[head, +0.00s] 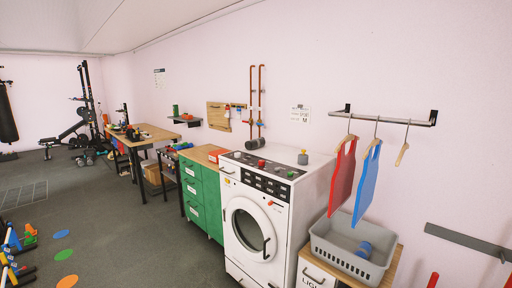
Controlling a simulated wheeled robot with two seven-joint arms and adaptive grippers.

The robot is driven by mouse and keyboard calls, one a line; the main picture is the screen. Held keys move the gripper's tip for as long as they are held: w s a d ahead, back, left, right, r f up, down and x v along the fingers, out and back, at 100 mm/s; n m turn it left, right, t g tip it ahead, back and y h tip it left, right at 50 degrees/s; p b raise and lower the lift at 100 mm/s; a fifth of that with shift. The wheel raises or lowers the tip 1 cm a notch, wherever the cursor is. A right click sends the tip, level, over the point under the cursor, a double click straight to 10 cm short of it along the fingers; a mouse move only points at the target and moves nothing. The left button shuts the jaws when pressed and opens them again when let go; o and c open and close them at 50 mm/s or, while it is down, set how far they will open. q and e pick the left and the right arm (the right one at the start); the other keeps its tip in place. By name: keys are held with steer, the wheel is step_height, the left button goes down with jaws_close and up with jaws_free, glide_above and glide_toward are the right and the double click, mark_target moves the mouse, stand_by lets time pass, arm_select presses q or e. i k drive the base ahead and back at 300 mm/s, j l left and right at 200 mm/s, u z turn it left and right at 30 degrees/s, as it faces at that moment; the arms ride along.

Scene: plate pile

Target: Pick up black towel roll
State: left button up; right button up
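A small dark grey or black roll (256,144) lies at the back of the white washing machine's top, against the wall below the copper pipes. It looks like the black towel roll, but it is small and far from me, so I cannot be certain. Neither of my grippers shows in the head view.
The white washing machine (262,190) stands between green drawers (195,190) and a grey basket (335,262) holding a blue item. A red and a blue garment (367,180) hang above the basket. Small items sit on the machine's top. Open floor (130,240) lies left.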

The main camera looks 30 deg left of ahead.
mark_target(250, 145)
steer(key=i+j+u, duration=0.1)
steer(key=i+j, duration=0.25)
steer(key=j, duration=0.15)
steer(key=i+j+u, duration=0.15)
steer(key=i+j, duration=0.2)
steer(key=j, duration=0.1)
